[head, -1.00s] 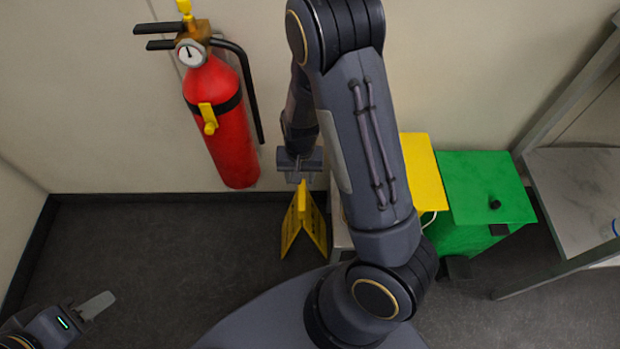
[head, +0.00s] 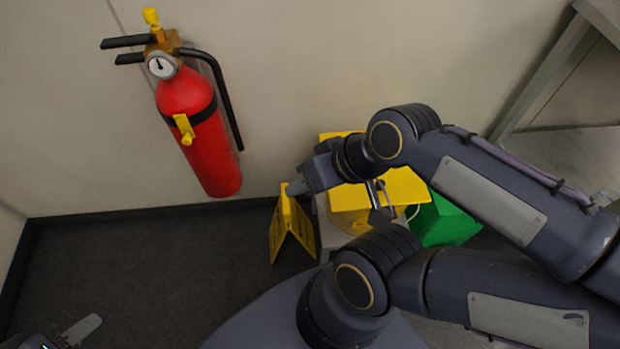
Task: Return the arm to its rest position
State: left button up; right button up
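My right arm (head: 480,190) comes in from the right and is folded over the middle of the picture. Its gripper (head: 299,186) points left, just above the top of the yellow folding floor sign, and I see nothing held in it. Whether its fingers are apart cannot be made out, nor whether it touches the sign. My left gripper (head: 84,330) is at the bottom left corner, cut off by the picture edge. One pale finger shows over the dark floor, with no object at it. Its opening cannot be made out.
A red fire extinguisher (head: 203,128) hangs on the wall at left. The yellow floor sign (head: 290,228) stands by the wall. A yellow box (head: 352,198) and a green box (head: 448,222) are partly behind my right arm. A grey table (head: 575,160) stands at right. The left floor is clear.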

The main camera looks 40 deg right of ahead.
notch_tip(320, 180, up, 25)
jog(key=p, duration=2.4)
jog(key=shift+p, duration=0.4)
jog(key=shift+f, duration=0.1)
